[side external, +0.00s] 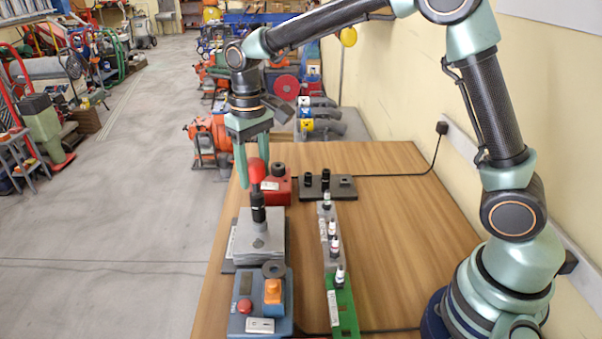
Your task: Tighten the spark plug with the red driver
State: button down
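The red driver (257,172) stands upright, with its rounded red handle on top and a black shaft (258,205) below. Its lower end meets the grey block (262,240) on the left of the table; any spark plug under it is hidden. My gripper (252,170) points down at the handle with its two fingers apart. The left finger is just left of the handle, and the lower part of the right finger is hidden behind it. I cannot tell whether the fingers touch it. Several white-topped plugs (332,228) stand in a row to the right.
A blue box (243,318) with orange and red knobs is at the front. A green strip (346,310) lies right of it. A red box (281,191) and a dark rack (343,189) with black pieces stand at the back.

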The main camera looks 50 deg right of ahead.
jog(key=m, duration=0.6)
jog(key=shift+m, duration=0.8)
jog(key=m, duration=0.7)
jog(key=shift+m, duration=0.4)
jog(key=shift+m, duration=1.2)
jog(key=m, duration=0.5)
